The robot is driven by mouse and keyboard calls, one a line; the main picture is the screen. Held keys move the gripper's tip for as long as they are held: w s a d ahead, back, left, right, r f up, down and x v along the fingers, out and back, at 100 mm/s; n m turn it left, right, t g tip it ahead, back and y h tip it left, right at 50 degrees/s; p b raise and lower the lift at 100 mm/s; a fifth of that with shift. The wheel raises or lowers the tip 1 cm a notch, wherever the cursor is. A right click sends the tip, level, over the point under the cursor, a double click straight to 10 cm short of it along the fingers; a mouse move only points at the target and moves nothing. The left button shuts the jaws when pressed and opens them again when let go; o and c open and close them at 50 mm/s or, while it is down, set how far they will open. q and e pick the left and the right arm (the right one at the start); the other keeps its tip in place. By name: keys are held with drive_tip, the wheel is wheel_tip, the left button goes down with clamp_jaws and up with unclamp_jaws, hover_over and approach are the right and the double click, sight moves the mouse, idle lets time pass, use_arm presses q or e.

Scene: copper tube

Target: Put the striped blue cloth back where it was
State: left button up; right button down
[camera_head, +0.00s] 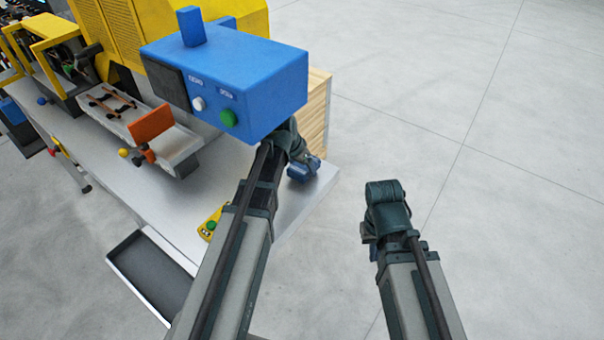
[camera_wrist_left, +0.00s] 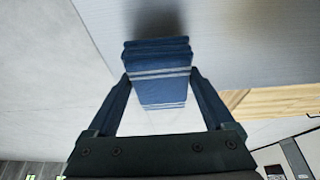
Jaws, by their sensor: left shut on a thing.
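The striped blue cloth (camera_wrist_left: 160,82) is a folded stack with pale stripes, between the two fingers of my left gripper (camera_wrist_left: 160,90) in the left wrist view. My left gripper is shut on it. In the head view the cloth (camera_head: 303,168) shows at the right end of the grey table (camera_head: 318,190), beside my left wrist. A shadow lies by the cloth in the wrist view; I cannot tell whether it touches the tabletop. My right gripper (camera_head: 372,238) is away from the table, over the floor, its fingers hidden behind its wrist.
A blue control box (camera_head: 240,75) with a green button overhangs my left wrist. A wooden crate (camera_head: 316,112) stands behind it. A yellow button box (camera_head: 211,222) lies near the front edge, and a dark tray (camera_head: 150,275) is below. A yellow machine (camera_head: 120,35) fills the back left.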

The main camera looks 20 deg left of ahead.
use_arm(q)
wheel_tip(320, 180, down, 2)
drive_tip(key=shift+b, duration=0.45)
use_arm(e)
wheel_tip(320, 180, down, 2)
use_arm(q)
drive_tip(key=shift+f, duration=0.15)
drive_tip(key=o, duration=0.9)
use_arm(e)
drive_tip(key=shift+f, duration=0.1)
